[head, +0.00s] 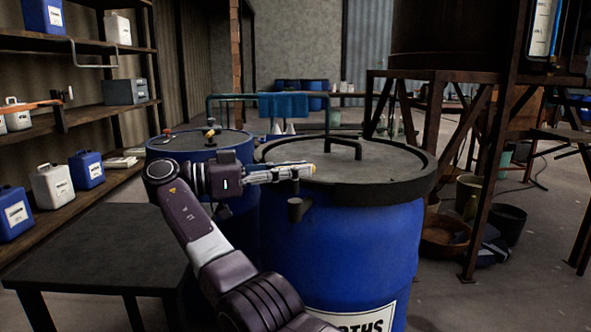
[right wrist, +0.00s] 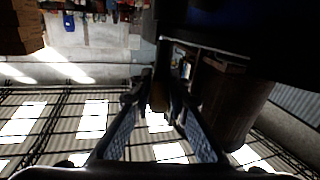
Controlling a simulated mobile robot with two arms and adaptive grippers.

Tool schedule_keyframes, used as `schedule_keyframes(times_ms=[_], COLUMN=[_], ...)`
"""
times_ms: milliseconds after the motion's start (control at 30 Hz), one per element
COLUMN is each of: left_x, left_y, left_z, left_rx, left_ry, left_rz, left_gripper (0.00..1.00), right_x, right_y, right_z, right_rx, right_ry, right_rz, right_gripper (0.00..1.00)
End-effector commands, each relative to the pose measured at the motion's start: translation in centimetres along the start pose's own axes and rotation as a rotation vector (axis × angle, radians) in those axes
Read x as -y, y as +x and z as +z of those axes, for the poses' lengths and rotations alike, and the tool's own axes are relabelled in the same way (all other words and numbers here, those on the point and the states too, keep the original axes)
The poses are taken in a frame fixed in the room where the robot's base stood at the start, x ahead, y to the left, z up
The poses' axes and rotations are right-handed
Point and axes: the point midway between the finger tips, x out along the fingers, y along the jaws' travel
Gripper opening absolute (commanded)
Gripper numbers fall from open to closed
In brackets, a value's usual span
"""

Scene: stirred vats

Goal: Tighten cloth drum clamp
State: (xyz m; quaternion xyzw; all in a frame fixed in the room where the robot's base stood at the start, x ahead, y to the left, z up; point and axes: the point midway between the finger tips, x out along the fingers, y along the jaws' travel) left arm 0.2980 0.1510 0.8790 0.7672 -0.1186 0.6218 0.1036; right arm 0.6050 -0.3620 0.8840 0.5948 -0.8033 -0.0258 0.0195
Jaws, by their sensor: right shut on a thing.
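The blue cloth drum (head: 335,255) stands upright with a partly visible label ending in "THS". Its grey lid (head: 370,165) has a dark bar handle and is ringed by a black clamp band (head: 395,190). A dark clamp fitting (head: 298,208) sticks out at the band's near left. My right gripper (head: 306,171) reaches in from the left over the drum's rim, just above that fitting. Its fingers are close together on something small, likely part of the clamp; the contact is hard to see. In the right wrist view the fingers (right wrist: 160,92) converge around a small brownish piece. My left gripper is out of view.
A second blue drum (head: 185,150) stands behind my right wrist. A dark table (head: 95,245) is at the left, below shelves with jugs (head: 52,187). A rusty frame (head: 480,180) holding a vat stands at the right, with buckets (head: 507,222) on the floor.

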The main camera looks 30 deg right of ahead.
Motion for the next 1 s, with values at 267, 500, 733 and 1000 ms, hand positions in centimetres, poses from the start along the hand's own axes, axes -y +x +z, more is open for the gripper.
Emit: schedule_keyframes(times_ms=[267,500,733,1000], left_x=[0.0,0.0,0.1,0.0], left_y=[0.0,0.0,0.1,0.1], left_z=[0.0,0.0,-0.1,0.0], left_rx=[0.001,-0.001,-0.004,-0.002], left_ry=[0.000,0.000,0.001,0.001], left_rz=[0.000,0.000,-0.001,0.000], left_gripper=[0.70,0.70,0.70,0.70], right_x=[0.0,0.0,-0.1,-0.5], right_y=[0.0,0.0,0.0,0.0], right_z=[0.1,0.0,-1.8,-7.0], right_rx=[0.003,0.001,0.001,0.001], right_ry=[-0.002,-0.001,0.001,0.001], right_rz=[0.001,0.000,0.000,0.000], right_gripper=[0.32,0.33,0.33,0.33])
